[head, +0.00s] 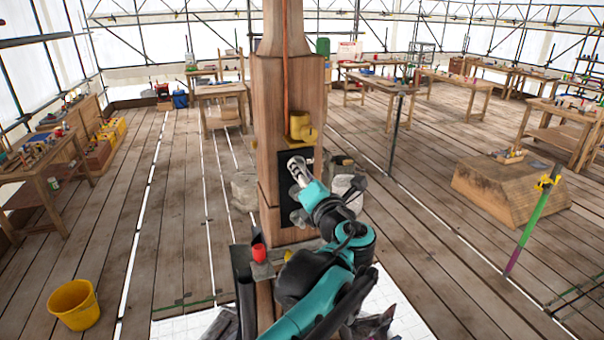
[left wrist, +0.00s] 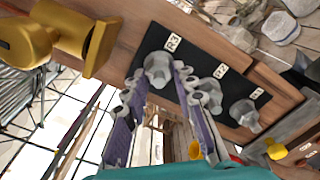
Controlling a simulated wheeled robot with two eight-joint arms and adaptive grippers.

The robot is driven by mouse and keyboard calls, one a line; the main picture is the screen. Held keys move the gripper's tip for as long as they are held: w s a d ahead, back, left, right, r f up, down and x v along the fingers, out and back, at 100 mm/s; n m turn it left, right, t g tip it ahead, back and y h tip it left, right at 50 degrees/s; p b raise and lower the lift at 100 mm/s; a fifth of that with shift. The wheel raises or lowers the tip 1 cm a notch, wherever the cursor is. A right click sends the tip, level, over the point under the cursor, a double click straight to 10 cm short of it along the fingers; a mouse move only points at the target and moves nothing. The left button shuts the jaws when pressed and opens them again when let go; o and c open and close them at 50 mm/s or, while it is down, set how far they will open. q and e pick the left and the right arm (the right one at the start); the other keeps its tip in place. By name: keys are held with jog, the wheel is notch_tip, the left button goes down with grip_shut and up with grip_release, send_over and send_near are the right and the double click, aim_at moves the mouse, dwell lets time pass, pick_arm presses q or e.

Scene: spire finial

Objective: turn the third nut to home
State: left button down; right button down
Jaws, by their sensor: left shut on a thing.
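A black plate (head: 286,180) is fixed to the face of the wooden spire post (head: 290,85). In the left wrist view it carries three grey nuts in a row, labelled R3, R2 and R1. My left gripper (head: 297,165) is at the plate's upper part. In the left wrist view its fingers (left wrist: 159,72) are shut on the R3 nut (left wrist: 157,66), one on each side. The R2 nut (left wrist: 209,94) is partly hidden by a finger. The R1 nut (left wrist: 245,113) stands clear. My right gripper is not in view.
A yellow fitting (head: 301,127) sticks out just above the plate, close to my gripper; it also shows in the left wrist view (left wrist: 62,36). A red object (head: 259,252) stands below. A yellow bucket (head: 74,304) is on the open floor left.

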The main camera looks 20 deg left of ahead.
pick_arm(q)
jog(key=shift+f+m, duration=0.1)
jog(key=shift+m, duration=1.6)
jog(key=c, duration=1.2)
grip_release()
jog(key=v, duration=1.2)
